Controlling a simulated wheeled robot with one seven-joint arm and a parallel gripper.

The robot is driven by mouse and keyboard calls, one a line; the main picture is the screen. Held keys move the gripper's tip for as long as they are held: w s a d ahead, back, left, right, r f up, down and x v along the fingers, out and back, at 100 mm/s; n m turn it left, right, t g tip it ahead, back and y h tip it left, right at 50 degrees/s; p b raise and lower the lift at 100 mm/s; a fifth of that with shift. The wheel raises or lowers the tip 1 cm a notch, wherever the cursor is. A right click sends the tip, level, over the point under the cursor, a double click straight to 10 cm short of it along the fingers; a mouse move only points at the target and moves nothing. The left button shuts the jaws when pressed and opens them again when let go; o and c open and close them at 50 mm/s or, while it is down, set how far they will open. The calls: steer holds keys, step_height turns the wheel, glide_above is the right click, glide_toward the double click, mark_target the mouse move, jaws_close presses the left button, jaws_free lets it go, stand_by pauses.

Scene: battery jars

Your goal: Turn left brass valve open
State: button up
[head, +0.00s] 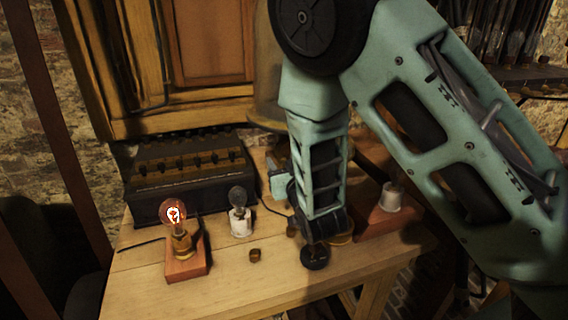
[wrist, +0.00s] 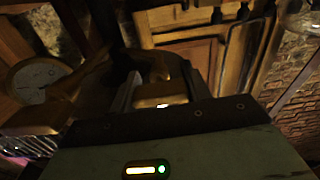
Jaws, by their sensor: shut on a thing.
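In the wrist view, my gripper (wrist: 158,85) has one finger on each side of a brass valve handle (wrist: 160,101) and is shut on it. A curved brass-coloured part rises just behind the handle. The valve cannot be made out there, as my arm covers much of that area. I cannot tell from the frames how far the valve is turned.
A round pale dial (wrist: 42,80) is at the left of the wrist view. The bench front is mostly clear.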

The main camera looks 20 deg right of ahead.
steer(key=shift+o, duration=0.2)
steer(key=n, duration=0.4)
steer(key=shift+a+n, duration=0.1)
steer(key=shift+n, duration=0.2)
steer(key=n, duration=0.4)
steer(key=shift+n, duration=0.3)
steer(key=n+p, duration=0.1)
steer(key=n, duration=0.3)
steer(key=shift+a, duration=0.1)
steer(key=shift+f+n+p, duration=0.1)
steer(key=shift+n+p, duration=0.6)
steer(key=shift+n, duration=1.4)
steer(key=shift+c, duration=0.2)
steer(key=shift+o, duration=0.2)
steer(key=o, duration=1)
steer(key=shift+c, duration=0.2)
